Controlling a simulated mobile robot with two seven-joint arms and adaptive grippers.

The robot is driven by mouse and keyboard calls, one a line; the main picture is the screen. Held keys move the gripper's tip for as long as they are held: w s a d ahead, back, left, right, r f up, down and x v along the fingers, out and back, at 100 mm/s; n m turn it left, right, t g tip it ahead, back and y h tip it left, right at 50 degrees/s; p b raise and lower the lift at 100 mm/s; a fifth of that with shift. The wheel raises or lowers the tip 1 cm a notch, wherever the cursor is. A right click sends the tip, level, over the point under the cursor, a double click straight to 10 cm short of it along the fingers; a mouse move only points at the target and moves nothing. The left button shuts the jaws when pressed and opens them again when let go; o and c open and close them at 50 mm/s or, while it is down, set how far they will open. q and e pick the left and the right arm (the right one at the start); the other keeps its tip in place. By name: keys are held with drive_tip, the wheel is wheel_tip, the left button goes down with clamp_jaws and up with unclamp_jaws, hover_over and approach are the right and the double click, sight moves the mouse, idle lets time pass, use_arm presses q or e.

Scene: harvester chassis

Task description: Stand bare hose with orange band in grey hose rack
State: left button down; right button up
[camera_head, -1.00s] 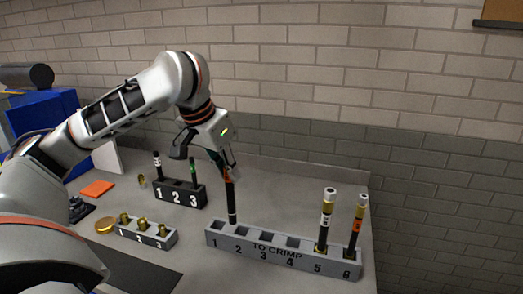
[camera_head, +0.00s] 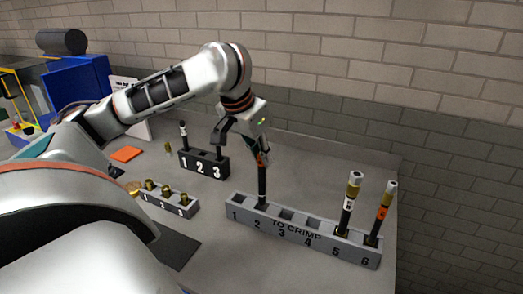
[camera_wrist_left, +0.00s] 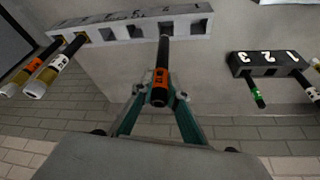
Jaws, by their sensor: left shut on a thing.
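The bare hose with the orange band (camera_head: 262,186) is black and held roughly upright by my left gripper (camera_head: 259,151), which is shut on its upper part. The hose's lower end is at slot 2 of the grey hose rack (camera_head: 314,245); I cannot tell how deep it sits. In the left wrist view the orange band (camera_wrist_left: 160,77) shows between the fingertips (camera_wrist_left: 160,93), and the hose's far end meets the grey rack (camera_wrist_left: 120,31) at one slot. Slots 1, 3 and 4 look empty. My right gripper is not in view.
Two hoses with brass ends stand in slots 5 (camera_head: 348,205) and 6 (camera_head: 382,212). A black rack (camera_head: 204,164) numbered 1 to 3 holds thin dark pieces. A small grey rack (camera_head: 168,202) holds brass fittings. An orange pad (camera_head: 126,154) lies behind. A brick wall backs the table.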

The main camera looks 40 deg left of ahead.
sight(259, 173)
use_arm(q)
drive_tip(key=shift+f, duration=0.2)
idle(0.9)
drive_tip(key=shift+f+b, duration=0.6)
drive_tip(key=shift+f, duration=2.9)
drive_tip(key=c, duration=1.9)
unclamp_jaws()
drive_tip(key=v, duration=1.2)
